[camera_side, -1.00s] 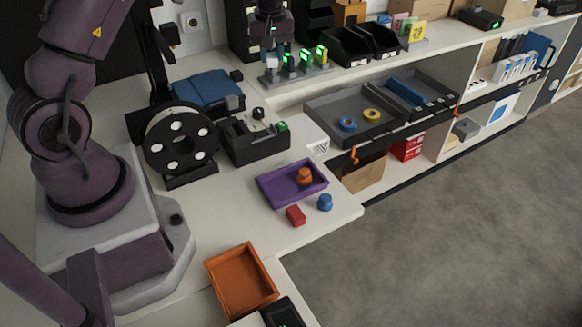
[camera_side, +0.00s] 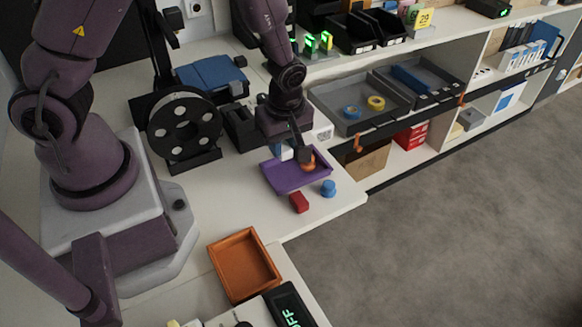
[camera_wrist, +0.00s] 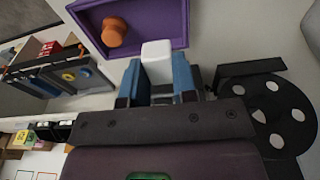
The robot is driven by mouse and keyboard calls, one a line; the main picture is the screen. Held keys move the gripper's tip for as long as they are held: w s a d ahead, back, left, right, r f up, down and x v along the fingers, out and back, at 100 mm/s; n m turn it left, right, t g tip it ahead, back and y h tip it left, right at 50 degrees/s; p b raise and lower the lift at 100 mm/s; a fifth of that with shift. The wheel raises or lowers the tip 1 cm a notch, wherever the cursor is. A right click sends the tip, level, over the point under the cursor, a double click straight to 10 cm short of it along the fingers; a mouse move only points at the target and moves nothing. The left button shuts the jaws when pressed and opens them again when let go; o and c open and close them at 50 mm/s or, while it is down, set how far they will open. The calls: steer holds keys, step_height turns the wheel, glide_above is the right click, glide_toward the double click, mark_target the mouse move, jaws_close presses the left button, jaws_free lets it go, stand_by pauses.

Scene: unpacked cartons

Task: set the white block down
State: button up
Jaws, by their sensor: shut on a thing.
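My gripper (camera_side: 288,148) points down over the purple tray's (camera_side: 293,182) rear side in the side view. In the wrist view its two blue fingers (camera_wrist: 157,75) are shut on the white block (camera_wrist: 157,50). The block overlaps the edge of the purple tray (camera_wrist: 187,22) there; I cannot tell its height above the tray or bench. In the side view the block is mostly hidden by the gripper. An orange round piece (camera_side: 309,163) stands in the tray, close beside the gripper; it also shows in the wrist view (camera_wrist: 114,31).
A red block (camera_side: 299,202) and a blue piece (camera_side: 328,188) sit on the bench in front of the tray. A black spool (camera_side: 184,124) stands to the left. An orange tray (camera_side: 243,264) lies nearer. White bench is bare between the spool and orange tray.

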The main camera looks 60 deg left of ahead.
mark_target(283, 175)
step_height(283, 175, down, 6)
steer(key=shift+f, duration=0.25)
steer(key=o, duration=0.6)
steer(key=shift+f, duration=0.1)
